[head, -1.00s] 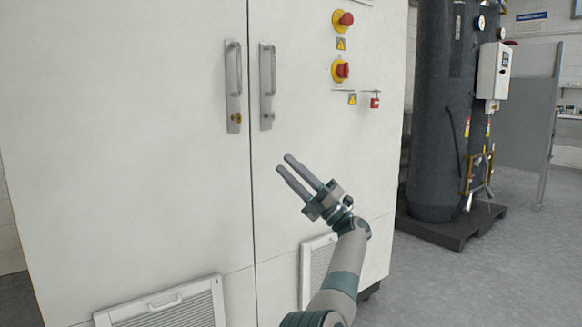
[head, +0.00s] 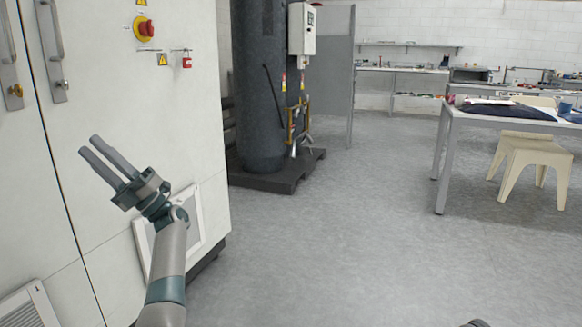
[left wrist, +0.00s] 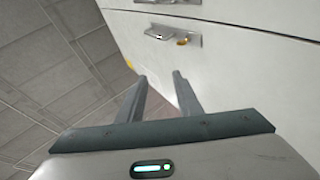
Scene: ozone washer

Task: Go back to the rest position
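My left gripper (head: 88,144) is raised in front of the white cabinet (head: 110,60), its fingers pointing up and to the left. The two fingers stand apart with an empty gap between them. In the left wrist view the gripper (left wrist: 160,76) is also open and holds nothing, with the cabinet front and a metal door handle (left wrist: 172,36) beyond it. My right gripper cannot be made out; only a small dark piece shows at the bottom edge of the head view.
A red emergency button (head: 145,29) is on the cabinet. A dark tank (head: 260,90) stands on a black pallet (head: 285,182) behind it. A table (head: 490,119) and a cream stool (head: 535,155) are at the right. The grey floor (head: 350,240) between is clear.

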